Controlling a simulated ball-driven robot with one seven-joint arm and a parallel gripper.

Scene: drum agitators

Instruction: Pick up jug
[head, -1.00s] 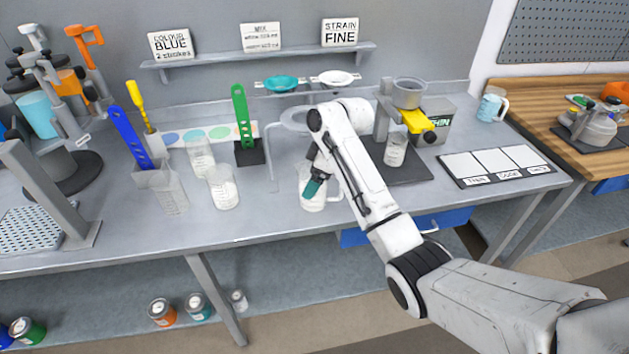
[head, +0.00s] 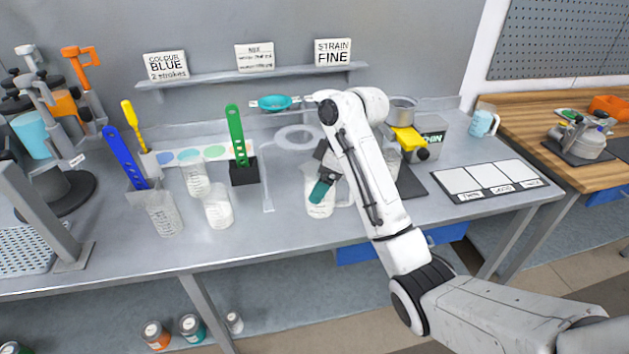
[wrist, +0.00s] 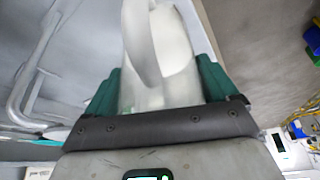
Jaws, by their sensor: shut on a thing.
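A clear jug (head: 322,208) with white contents and a side handle is at the front middle of the grey bench in the head view. My gripper (head: 319,191) is shut on it, with one teal finger in front of its wall. In the wrist view the jug (wrist: 178,60) sits between both teal fingers of my gripper (wrist: 160,88), its handle facing the camera. My arm comes in from the right. The jug's base is near or just above the bench top; I cannot tell whether it touches.
A ring stand (head: 268,205) stands just left of the jug. A beaker (head: 217,208) and a green paddle in a black holder (head: 244,173) are further left. A black mat (head: 410,184) with the strainer stand is to the right, partly behind my arm. The bench's front edge is close.

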